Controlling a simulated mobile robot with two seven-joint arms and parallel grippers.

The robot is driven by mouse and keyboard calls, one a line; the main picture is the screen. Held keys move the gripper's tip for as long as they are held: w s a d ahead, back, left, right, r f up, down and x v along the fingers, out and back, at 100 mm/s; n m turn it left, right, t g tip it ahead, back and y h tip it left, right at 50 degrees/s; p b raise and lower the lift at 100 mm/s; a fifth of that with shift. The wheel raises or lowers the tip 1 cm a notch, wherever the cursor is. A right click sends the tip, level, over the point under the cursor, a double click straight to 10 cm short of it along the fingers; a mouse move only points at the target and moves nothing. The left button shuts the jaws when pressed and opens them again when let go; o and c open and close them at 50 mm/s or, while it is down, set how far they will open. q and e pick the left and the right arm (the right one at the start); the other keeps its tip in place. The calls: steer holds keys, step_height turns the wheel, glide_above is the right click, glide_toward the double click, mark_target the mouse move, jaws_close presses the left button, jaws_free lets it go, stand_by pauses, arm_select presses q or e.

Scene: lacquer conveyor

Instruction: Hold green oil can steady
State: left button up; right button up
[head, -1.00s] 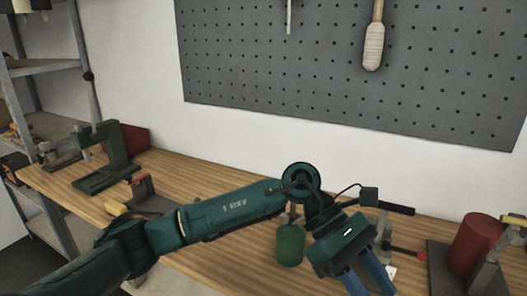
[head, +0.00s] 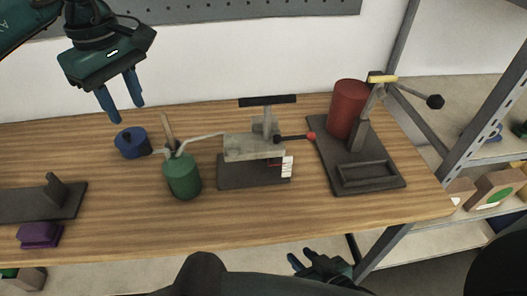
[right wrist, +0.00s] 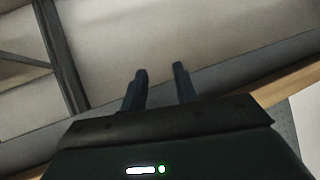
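The green oil can (head: 183,177) stands upright on the wooden bench in the head view, with a long thin spout reaching right toward a grey vise-like device (head: 254,148). My left gripper (head: 121,92) hangs above and to the left of the can, its blue fingers apart and empty, not touching it. My right gripper (head: 306,260) is low, in front of the bench's front edge and well away from the can. In the right wrist view its two fingers (right wrist: 160,80) stand apart with nothing between them.
A blue round object (head: 131,143) sits left of the can. A purple block (head: 40,234) and a dark plate with a bracket (head: 42,200) lie at the left. A press with a red cylinder (head: 347,109) stands at the right. The bench (head: 250,223) is clear in front of the can.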

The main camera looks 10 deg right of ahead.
steer(key=s+d+r+m+t+h, duration=0.2)
steer(key=s+d+m, duration=0.45)
steer(key=m, duration=0.85)
steer(key=s+d+r+m+t+h, duration=0.25)
steer(key=d+m, duration=0.65)
steer(key=m, duration=0.7)
steer(key=w+r+n+t, duration=0.2)
steer(key=w+r+t, duration=0.2)
steer(key=w+r, duration=0.5)
steer(key=w+a+r+y, duration=0.1)
steer(key=w+a, duration=0.1)
steer(key=a, duration=0.1)
steer(key=w+a+r+n+g+y, duration=0.1)
steer(key=w+a+y, duration=0.1)
steer(key=a, duration=0.1)
steer(key=w+a+r+y, duration=0.2)
steer(key=shift+w+a+r+y, duration=0.1)
steer(key=shift+w+a+y, duration=0.15)
steer(key=shift+w+a, duration=0.15)
steer(key=w+a+r+n+g+y, duration=0.2)
steer(key=a+r+n+y, duration=0.15)
steer(key=a, duration=0.25)
steer(key=n+g+y, duration=0.2)
steer(key=y, duration=0.1)
glide_toward(231, 137)
steer(key=shift+g+y, duration=0.25)
steer(key=shift+y, duration=0.1)
steer(key=x, duration=1.2)
steer(key=shift+w+d, duration=0.1)
steer(key=shift+w, duration=0.05)
